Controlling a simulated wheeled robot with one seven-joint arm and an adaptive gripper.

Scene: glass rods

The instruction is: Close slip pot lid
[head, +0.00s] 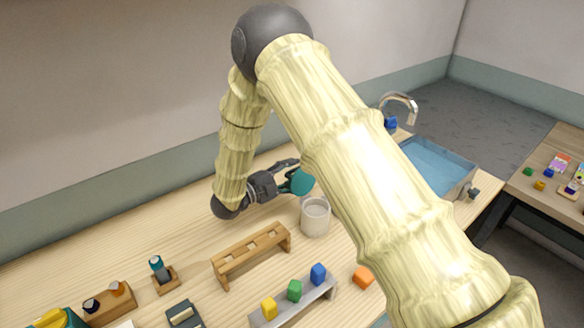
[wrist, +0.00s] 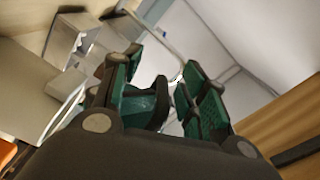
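A pale grey, round pot (head: 315,218) stands on the wooden bench in the head view, with its top uncovered. A round teal piece (head: 302,181), which looks like its lid, stands tilted up just behind and left of the rim. I cannot tell whether it joins the pot. My gripper (head: 290,174) is close to the left of this piece, with dark fingers spread; contact is unclear. In the wrist view my gripper (wrist: 170,90) shows teal-padded fingers apart with a gap between them. The pot is not clearly seen there.
A wooden rack (head: 250,254) stands left of and in front of the pot. A grey stand (head: 293,303) with yellow, green and blue blocks is nearer, and an orange block (head: 362,277) lies right of it. A blue basin (head: 438,165) is at the right. My arm hides part of the bench.

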